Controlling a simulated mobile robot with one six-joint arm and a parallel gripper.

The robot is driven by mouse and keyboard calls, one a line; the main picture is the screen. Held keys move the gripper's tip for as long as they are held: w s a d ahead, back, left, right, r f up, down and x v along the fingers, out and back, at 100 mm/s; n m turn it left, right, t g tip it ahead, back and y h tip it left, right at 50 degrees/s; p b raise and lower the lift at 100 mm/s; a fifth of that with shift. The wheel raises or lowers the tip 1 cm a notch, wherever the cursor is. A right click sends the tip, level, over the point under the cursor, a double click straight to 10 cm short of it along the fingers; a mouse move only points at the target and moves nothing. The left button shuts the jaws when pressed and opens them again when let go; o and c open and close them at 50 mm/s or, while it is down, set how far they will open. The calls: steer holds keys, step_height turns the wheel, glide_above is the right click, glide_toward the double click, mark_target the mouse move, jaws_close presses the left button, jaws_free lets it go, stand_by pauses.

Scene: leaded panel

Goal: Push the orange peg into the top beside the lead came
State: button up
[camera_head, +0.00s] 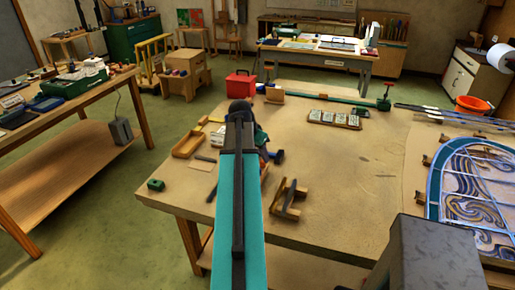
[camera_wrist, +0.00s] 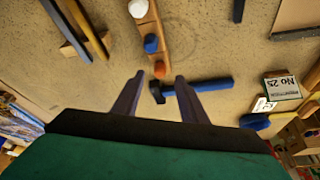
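The orange peg (camera_wrist: 159,69) stands at the end of a narrow wooden rack (camera_wrist: 154,57) in the wrist view, in line with a blue peg (camera_wrist: 150,43) and a white peg (camera_wrist: 138,8). My gripper (camera_wrist: 160,78) is open and empty, and the orange peg appears between its fingertips, with a gap on each side. I cannot tell how far below the tips it is. In the head view my arm hides the peg rack and most of the gripper. The leaded panel (camera_head: 475,195), with a blue outer border, lies at the table's right. I cannot make out which came is meant.
A dark-headed, blue-handled hammer (camera_wrist: 200,86) lies close to the right finger. A small labelled box (camera_wrist: 282,88) lies farther right. A wooden stand (camera_head: 288,200) is near the front edge.

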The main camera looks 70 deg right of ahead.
mark_target(262, 161)
steer(key=shift+p+x, duration=0.55)
steer(key=shift+x, duration=1.55)
jaws_close()
